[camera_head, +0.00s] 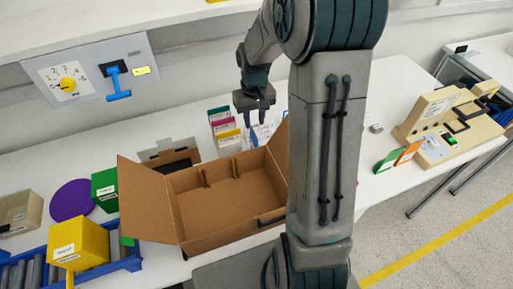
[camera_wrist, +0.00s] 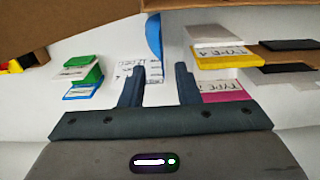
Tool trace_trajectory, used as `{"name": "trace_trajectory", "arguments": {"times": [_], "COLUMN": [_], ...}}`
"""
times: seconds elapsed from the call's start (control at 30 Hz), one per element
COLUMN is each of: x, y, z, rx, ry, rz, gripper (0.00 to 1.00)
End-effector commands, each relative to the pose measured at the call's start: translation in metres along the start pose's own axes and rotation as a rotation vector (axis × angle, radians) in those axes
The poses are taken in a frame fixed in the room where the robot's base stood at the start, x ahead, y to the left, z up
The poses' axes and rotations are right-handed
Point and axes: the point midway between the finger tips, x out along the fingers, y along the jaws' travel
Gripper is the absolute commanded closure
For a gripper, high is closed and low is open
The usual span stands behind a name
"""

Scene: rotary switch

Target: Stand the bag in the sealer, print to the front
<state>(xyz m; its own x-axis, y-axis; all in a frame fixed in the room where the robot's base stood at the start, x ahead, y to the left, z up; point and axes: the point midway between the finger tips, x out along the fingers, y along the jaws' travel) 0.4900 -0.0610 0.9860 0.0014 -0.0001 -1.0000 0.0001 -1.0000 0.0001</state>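My gripper (camera_head: 254,118) hangs over the table behind the open cardboard box, fingers pointing down. In the wrist view its two fingers (camera_wrist: 160,85) stand apart with nothing clearly held between them. A white piece with dark print (camera_wrist: 128,72) lies just by the left finger, partly hidden by it; a white and blue piece (camera_head: 263,132) shows below the gripper in the head view. I cannot tell which flat piece is the bag. A beige machine (camera_head: 436,152), seemingly the sealer, stands at the right end of the table, with green and orange upright pieces (camera_head: 398,157) beside it.
The open cardboard box (camera_head: 228,192) fills the middle front. Coloured labelled cards (camera_head: 222,128) stand left of my gripper. A blue roller tray (camera_head: 125,262) with a yellow box (camera_head: 76,243) is front left. A panel with a yellow dial (camera_head: 68,85) and blue lever hangs on the wall.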

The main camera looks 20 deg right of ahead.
Motion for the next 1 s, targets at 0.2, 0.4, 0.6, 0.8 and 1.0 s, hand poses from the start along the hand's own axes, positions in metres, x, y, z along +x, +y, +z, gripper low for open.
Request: {"name": "trace_trajectory", "arguments": {"times": [0.2,0.4,0.6,0.8,1.0], "x": [0.028,0.048,0.05,0.049,0.049], "y": [-0.003,-0.002,-0.002,-0.002,-0.002], "z": [0.003,0.003,0.002,0.002,0.002], "rx": [-0.001,0.0,0.0,0.0,0.0], "ry": [-0.007,-0.003,-0.001,-0.001,0.0], "rz": [-0.001,-0.001,0.0,-0.001,-0.001], "gripper": [0.71,0.71,0.71,1.0,1.0]}}
